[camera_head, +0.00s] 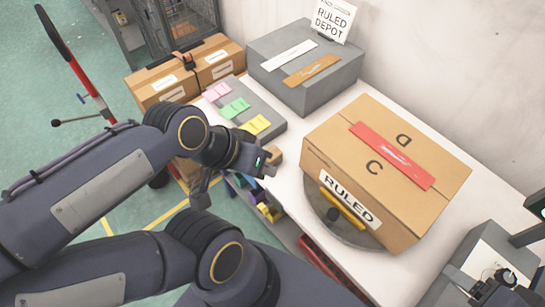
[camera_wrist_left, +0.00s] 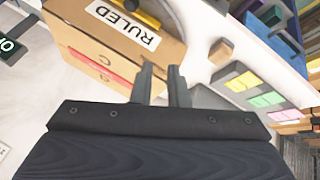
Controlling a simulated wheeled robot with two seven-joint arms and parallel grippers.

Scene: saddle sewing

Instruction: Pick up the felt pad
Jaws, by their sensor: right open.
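No item is clearly recognisable as the felt pad. My left gripper hangs over the table's front edge. In the left wrist view its two fingers (camera_wrist_left: 161,72) stand a little apart with nothing between them. The tan block is outside the fingers, to their right there.
A large cardboard box (camera_head: 340,155) sits on a round grey turntable (camera_head: 322,212). A grey tray (camera_head: 268,136) carries pink, green and yellow pads. A grey box (camera_head: 290,45) stands behind. Coloured items fill a shelf below the table edge.

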